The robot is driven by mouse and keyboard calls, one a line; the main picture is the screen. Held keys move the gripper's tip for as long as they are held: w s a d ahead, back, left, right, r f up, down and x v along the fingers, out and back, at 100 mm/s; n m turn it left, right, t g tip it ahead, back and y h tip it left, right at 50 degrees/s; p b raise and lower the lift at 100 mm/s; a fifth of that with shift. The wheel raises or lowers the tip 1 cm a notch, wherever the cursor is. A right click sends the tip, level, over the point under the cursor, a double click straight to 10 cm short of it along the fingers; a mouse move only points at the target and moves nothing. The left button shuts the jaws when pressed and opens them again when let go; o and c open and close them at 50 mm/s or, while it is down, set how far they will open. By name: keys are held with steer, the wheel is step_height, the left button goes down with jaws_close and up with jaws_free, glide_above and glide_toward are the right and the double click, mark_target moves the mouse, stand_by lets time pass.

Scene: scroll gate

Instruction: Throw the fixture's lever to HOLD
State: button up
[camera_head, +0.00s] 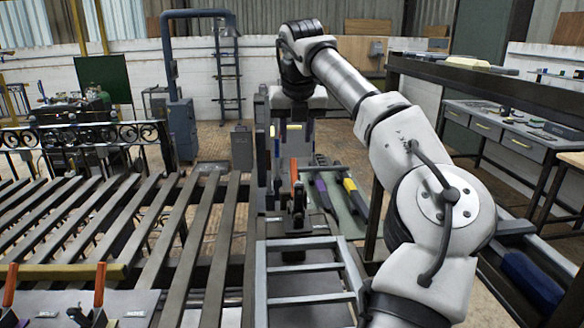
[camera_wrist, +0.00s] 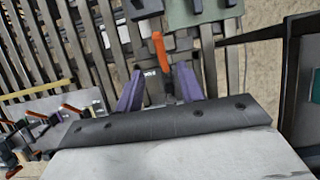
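The fixture's lever has an orange handle (camera_head: 294,172) and stands near upright on a dark clamp-like base in the head view. In the wrist view the orange handle (camera_wrist: 159,50) shows just beyond and between the fingertips. My gripper (camera_wrist: 157,78) has two purple fingers, spread apart with a gap between them. I see no contact between the fingers and the handle. A pale plate (camera_wrist: 152,73) beside the lever carries small dark marks, too small to read.
More orange-handled levers stand at the front left, one of them here (camera_head: 100,284). A slatted metal rack (camera_head: 130,215) fills the left. A green tray (camera_head: 345,200) with yellow- and purple-handled tools lies right of the lever. A dark frame rail (camera_head: 480,85) runs along the right.

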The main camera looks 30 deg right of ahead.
mark_target(294, 167)
steer(key=p+x, duration=0.4)
steer(key=x, duration=0.9)
steer(key=shift+f, duration=0.3)
jaws_close()
